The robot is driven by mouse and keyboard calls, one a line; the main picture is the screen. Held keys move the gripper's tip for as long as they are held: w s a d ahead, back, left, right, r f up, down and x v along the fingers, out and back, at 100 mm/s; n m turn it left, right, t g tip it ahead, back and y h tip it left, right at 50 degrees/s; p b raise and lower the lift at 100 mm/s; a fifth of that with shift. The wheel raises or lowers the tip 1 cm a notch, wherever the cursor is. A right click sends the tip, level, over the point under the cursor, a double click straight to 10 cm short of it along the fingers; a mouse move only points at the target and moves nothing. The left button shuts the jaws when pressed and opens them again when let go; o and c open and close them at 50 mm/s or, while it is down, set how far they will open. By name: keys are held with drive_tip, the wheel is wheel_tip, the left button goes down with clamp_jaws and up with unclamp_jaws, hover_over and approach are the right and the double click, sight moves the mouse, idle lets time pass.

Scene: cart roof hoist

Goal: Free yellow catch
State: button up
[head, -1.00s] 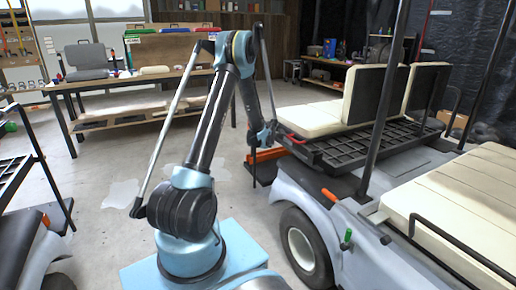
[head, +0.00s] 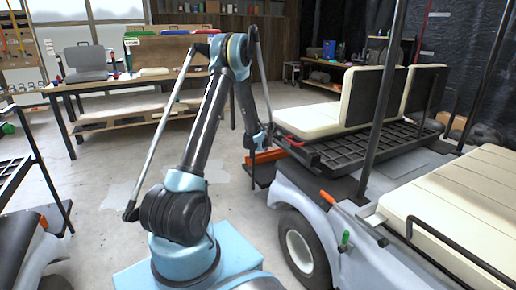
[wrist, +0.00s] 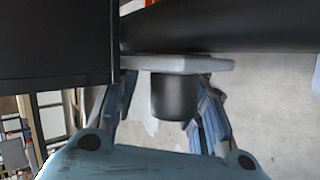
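No yellow catch can be made out in either view. My gripper (head: 263,139) is at the near-left corner of the cart's black rack (head: 345,150), beside a red handle (head: 291,141) and above an orange bar (head: 265,156). In the wrist view my gripper (wrist: 165,105) has its two fingers spread. A dark cylinder (wrist: 173,97) under a pale grey plate (wrist: 178,64) shows between them, nearer the right finger. Whether either finger touches it I cannot tell. A wide black surface hides the upper left of the wrist view.
The cart (head: 330,225) has cream seats (head: 465,200), black posts (head: 383,110), an orange-handled lever (head: 328,197) and a green-handled one (head: 345,238). A workbench (head: 110,84) stands at the back left. Another cart part (head: 20,235) is at the left edge. Grey floor between is open.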

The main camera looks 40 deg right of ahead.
drive_tip(key=shift+s+a+r, duration=0.2)
drive_tip(key=shift+s+r, duration=0.1)
drive_tip(key=shift+s, duration=0.1)
drive_tip(key=v, duration=0.6)
drive_tip(key=shift+s+a+r, duration=0.15)
drive_tip(key=shift+a+r, duration=0.15)
